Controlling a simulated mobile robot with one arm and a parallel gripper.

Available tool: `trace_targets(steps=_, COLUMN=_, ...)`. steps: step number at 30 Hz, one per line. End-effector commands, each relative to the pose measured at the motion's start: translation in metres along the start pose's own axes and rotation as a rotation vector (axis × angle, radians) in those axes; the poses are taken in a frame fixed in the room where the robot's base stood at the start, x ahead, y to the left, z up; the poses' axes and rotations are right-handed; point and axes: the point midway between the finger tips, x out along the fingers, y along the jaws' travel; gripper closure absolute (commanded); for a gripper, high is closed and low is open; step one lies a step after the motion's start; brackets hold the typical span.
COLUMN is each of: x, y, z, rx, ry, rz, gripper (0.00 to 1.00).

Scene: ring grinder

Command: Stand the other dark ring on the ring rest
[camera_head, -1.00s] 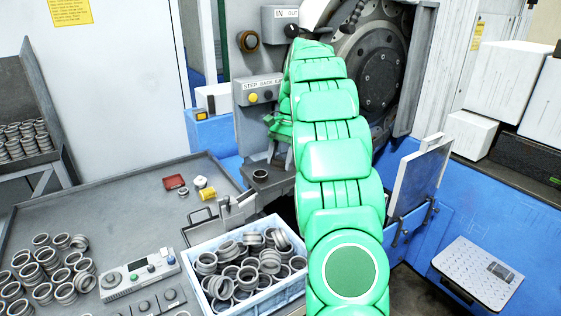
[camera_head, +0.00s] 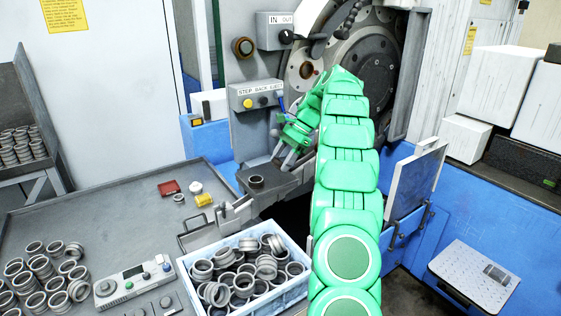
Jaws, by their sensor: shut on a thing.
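One dark ring (camera_head: 256,182) sits on a grey ledge (camera_head: 280,181) at the front of the machine. I cannot tell whether this ledge is the ring rest. My green arm reaches up from the lower right and bends left. My gripper (camera_head: 283,158) points down, just above and to the right of that ring, apart from it. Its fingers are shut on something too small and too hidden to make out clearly.
A blue crate (camera_head: 185,267) full of grey rings stands in front. Many loose rings (camera_head: 50,270) and a control box (camera_head: 133,283) are on the grey table (camera_head: 120,222). A panel with buttons (camera_head: 255,95) is behind my gripper. The round machine head (camera_head: 370,70) is to the upper right.

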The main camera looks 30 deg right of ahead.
Motion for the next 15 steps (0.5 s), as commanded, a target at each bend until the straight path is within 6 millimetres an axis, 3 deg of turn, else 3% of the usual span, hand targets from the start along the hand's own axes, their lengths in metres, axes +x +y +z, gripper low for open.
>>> trace_targets(steps=8, x=-0.003, y=-0.008, z=-0.023, rx=0.104, ry=-0.08, rz=-0.085, gripper=0.8)
trace_targets(steps=15, x=-0.016, y=-0.02, z=-0.065, rx=0.276, ry=-0.225, rz=-0.277, gripper=0.8)
